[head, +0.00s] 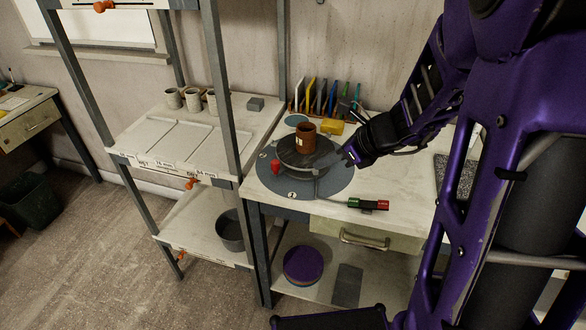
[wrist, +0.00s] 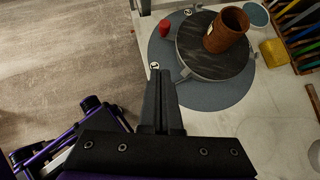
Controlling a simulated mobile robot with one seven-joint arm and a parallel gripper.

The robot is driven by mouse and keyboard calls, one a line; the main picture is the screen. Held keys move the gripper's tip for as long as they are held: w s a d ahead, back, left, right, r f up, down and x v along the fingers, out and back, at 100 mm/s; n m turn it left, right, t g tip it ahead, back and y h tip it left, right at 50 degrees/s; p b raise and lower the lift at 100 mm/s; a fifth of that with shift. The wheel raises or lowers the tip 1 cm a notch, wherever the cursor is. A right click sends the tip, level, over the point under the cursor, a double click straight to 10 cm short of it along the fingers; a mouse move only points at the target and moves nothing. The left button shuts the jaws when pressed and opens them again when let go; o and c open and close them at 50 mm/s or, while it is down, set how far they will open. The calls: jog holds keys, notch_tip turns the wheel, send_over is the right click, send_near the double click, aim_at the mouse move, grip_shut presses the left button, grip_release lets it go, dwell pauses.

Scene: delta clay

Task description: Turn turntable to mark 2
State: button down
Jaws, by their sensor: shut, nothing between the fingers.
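The turntable (head: 306,157) is a dark round plate on a larger grey disc (head: 335,184) on the workbench. It also shows in the wrist view (wrist: 212,65). A brown clay cup (head: 306,136) stands on the plate. A pale tab (wrist: 185,74) sticks out from the plate's rim. White round marks lie on the grey disc, one at the front (head: 292,195); in the wrist view a mark (wrist: 154,66) lies just beyond my fingertips. Their numbers are too small to read surely. My gripper (head: 344,158) is shut and empty, beside the turntable's right side in the head view.
A red peg-like piece (head: 276,166) stands on the grey disc's left. A green-and-red piece (head: 368,204) lies on the bench front. A yellow block (head: 332,127) and a rack of colored tools (head: 315,97) are behind. A shelf unit (head: 215,85) stands close on the left.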

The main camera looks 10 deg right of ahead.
jog(key=b, duration=0.2)
send_near(277, 172)
jog(key=f, duration=0.2)
jog(key=s+f, duration=0.1)
jog(key=shift+d, duration=0.35)
jog(key=w+a, duration=0.2)
jog(key=shift+w+a+f, duration=0.25)
jog(key=shift+a, duration=0.05)
jog(key=shift+w+a, duration=0.35)
jog(key=shift+w, duration=0.05)
